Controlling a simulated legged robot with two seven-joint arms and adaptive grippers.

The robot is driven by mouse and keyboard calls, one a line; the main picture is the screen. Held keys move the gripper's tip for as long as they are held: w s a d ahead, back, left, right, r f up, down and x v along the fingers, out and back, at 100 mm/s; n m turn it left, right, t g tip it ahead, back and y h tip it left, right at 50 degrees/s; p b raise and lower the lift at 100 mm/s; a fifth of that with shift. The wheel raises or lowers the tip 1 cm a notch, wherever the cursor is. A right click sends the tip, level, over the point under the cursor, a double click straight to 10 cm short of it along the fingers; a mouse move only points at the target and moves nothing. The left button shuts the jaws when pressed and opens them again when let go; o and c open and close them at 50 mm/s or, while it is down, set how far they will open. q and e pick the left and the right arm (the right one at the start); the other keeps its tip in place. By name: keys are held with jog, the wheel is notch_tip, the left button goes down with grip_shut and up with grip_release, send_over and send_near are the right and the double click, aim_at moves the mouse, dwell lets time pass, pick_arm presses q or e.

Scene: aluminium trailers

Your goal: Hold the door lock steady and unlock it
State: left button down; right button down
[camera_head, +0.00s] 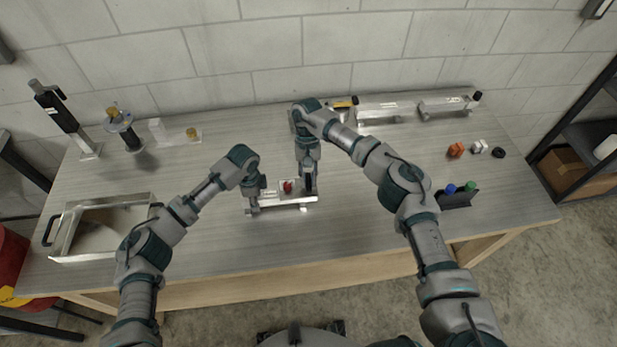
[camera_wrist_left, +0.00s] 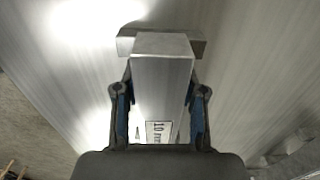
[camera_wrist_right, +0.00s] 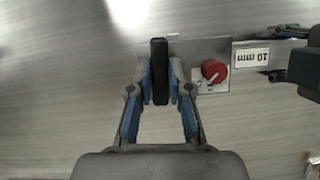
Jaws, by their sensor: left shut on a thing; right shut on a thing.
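The door lock (camera_head: 290,201) is a long, low aluminium piece near the middle of the table. It carries a red round knob (camera_wrist_right: 214,70) with a white pointer mark and a "10 mm" label (camera_wrist_right: 252,58). A black upright handle (camera_wrist_right: 160,70) stands at its right end in the head view. My left gripper (camera_head: 254,203) is shut on the metal bar (camera_wrist_left: 162,85) at the lock's left end, its fingers on both sides. My right gripper (camera_wrist_right: 160,85) is shut on the black handle, beside the red knob. The arm partly hides the handle in the head view.
An open metal tray (camera_head: 72,232) is at the left. A black stand (camera_head: 62,115) and other fixtures line the back. Small orange (camera_head: 456,150), white and black parts lie at the right, near a dark holder (camera_head: 457,200). The table front is clear.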

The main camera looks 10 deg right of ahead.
jog(key=shift+n, duration=0.5)
jog(key=c, duration=1.1)
grip_release()
jog(key=shift+v, duration=3.75)
jog(key=shift+w+a, duration=0.2)
pick_arm(q)
jog(key=c, duration=0.6)
grip_release()
pick_arm(e)
jog(key=shift+f, duration=0.1)
